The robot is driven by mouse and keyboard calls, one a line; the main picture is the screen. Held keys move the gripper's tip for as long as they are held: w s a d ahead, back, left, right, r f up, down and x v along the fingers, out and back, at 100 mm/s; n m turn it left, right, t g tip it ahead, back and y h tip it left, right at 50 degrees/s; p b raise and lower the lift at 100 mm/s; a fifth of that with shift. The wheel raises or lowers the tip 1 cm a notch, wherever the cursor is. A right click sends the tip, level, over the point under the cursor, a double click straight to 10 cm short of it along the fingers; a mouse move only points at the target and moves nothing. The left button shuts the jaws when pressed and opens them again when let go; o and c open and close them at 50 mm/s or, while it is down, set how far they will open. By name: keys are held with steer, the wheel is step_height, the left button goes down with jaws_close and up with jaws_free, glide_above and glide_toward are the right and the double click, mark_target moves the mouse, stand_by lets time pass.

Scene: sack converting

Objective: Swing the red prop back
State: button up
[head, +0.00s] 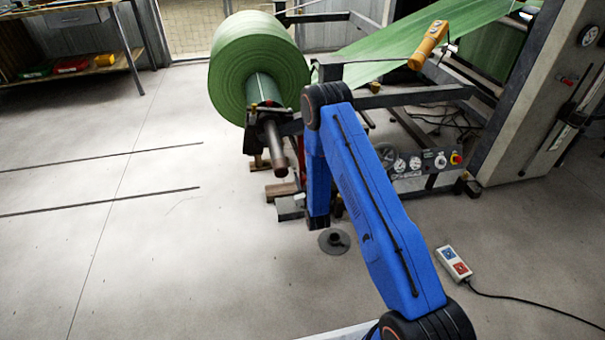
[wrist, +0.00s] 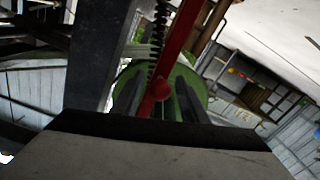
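The red prop (wrist: 184,32) shows in the wrist view as a slim red bar slanting down from the top, with a round red knob (wrist: 163,90) near its lower part. My gripper (wrist: 160,92) has its two dark fingers apart, one on each side of the knob and bar. Gaps show between the fingers and the knob, so I see no grip on it. A dark coil spring (wrist: 158,40) runs beside the bar. In the head view my own blue arm hides the gripper and most of the prop.
A large green roll (head: 235,65) sits on a shaft (head: 275,145) of the unwind stand, left of my arm. A dark frame post (wrist: 100,55) stands close left of the fingers. A control pendant (head: 453,263) and its cable lie on the floor. The left floor is mostly clear.

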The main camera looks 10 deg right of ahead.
steer(key=shift+w, duration=1.15)
steer(key=shift+c, duration=0.6)
jaws_close()
steer(key=d+m, duration=0.3)
steer(key=d, duration=0.4)
steer(key=shift+d+f+m, duration=0.25)
steer(key=shift+f+m, duration=0.05)
steer(key=shift+f, duration=0.15)
steer(key=shift+o, duration=0.6)
jaws_free()
steer(key=shift+d, duration=0.1)
steer(key=s, duration=1.7)
steer(key=shift+s, duration=0.25)
